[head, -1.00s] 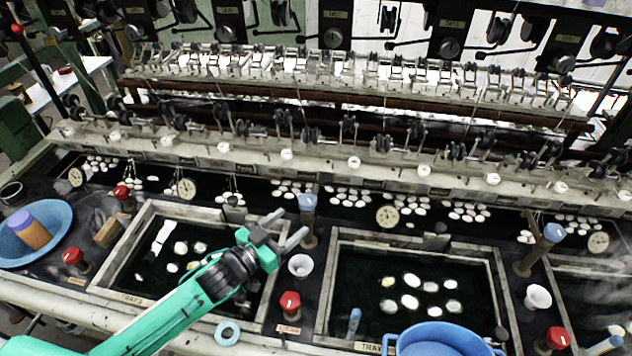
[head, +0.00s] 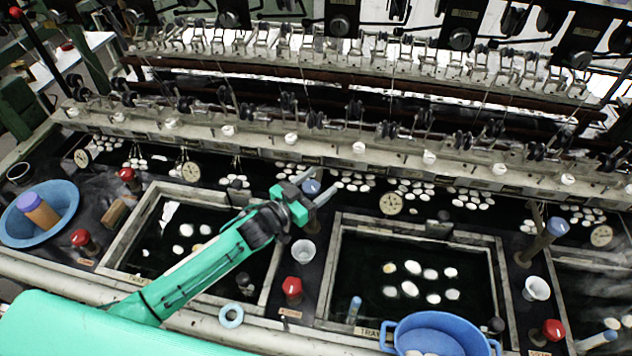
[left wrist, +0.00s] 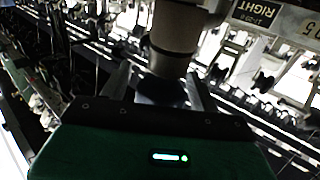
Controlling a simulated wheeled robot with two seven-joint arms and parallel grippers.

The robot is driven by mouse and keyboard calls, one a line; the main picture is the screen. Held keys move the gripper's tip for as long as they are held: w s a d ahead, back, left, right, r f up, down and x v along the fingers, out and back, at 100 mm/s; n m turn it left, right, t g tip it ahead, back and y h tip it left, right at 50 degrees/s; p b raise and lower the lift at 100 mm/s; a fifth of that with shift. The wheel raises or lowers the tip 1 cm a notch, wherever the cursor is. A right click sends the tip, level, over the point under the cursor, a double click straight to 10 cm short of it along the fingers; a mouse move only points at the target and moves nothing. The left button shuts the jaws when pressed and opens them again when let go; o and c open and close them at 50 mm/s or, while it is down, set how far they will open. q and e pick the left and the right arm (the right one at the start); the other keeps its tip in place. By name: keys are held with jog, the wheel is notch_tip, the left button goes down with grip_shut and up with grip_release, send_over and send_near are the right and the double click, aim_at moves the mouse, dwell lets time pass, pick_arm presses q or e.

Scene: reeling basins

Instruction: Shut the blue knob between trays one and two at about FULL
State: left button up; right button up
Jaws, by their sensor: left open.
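The blue knob (head: 311,187) stands on a post between tray one (head: 128,240) and tray two (head: 503,285). My left gripper (head: 325,181) is open, and its two fingers reach to either side of the knob. In the left wrist view, the gripper (left wrist: 158,85) has one finger left and one right of a brown post (left wrist: 174,38) with a dark knob end (left wrist: 162,88). I cannot tell whether the fingers touch it. The arm and fingers hide the lower post and any FULL mark. My right gripper is not in view.
A white funnel cup (head: 303,251) and a red knob (head: 292,287) stand just in front of the blue knob. A blue basin (head: 440,325) sits at tray two's front edge. Another blue-topped post (head: 556,228) stands farther right. Round dials (head: 391,203) line the back trough.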

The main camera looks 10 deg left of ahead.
pick_arm(q)
jog(key=shift+f, duration=0.1)
jog(key=shift+w, duration=0.1)
jog(key=shift+c, duration=1.1)
jog(key=c, duration=0.7)
jog(key=shift+c, duration=0.2)
